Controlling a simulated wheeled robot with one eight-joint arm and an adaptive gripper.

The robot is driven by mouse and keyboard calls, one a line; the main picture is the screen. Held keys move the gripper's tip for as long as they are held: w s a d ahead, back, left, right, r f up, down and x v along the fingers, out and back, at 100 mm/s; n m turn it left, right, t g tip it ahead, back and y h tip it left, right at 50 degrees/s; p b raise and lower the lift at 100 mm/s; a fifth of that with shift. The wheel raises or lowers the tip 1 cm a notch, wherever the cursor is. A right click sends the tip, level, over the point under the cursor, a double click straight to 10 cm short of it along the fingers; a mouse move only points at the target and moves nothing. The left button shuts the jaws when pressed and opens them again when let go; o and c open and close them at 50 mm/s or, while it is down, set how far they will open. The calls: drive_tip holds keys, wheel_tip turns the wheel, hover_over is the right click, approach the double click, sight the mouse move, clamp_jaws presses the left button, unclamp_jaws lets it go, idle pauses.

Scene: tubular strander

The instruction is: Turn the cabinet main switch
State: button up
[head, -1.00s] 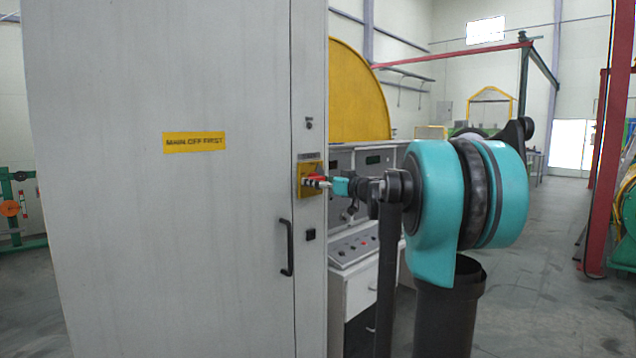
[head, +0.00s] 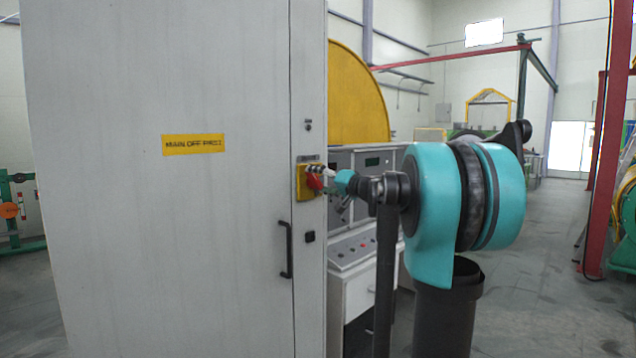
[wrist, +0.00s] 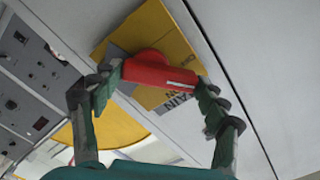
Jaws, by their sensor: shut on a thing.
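The cabinet main switch has a red handle (wrist: 160,74) on a yellow plate (wrist: 138,34). In the head view the red handle (head: 315,182) shows on the yellow plate (head: 301,184) at the cabinet's right edge. My gripper (wrist: 155,82) is shut on the red handle, one finger at each end of it in the wrist view. In the head view my gripper (head: 325,178) is small and partly covers the switch. The handle stands at a slant to the plate in the wrist view.
The grey cabinet (head: 230,240) fills the left, with a yellow "MAIN OFF FIRST" label (head: 193,144) and a black door handle (head: 286,250). A control desk (head: 352,250) stands behind my arm. Open floor (head: 540,270) lies at the right.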

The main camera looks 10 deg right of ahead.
drive_tip(key=m, duration=0.4)
drive_tip(key=shift+w+d+r, duration=0.1)
drive_tip(key=shift+w+d, duration=0.05)
drive_tip(key=shift+d, duration=0.05)
drive_tip(key=shift+w+d+m, duration=0.1)
drive_tip(key=shift+d+m, duration=0.05)
drive_tip(key=shift+m, duration=1.75)
drive_tip(key=o, duration=1.2)
drive_tip(key=shift+c, duration=0.2)
drive_tip(key=shift+d, duration=0.1)
drive_tip(key=v, duration=1.2)
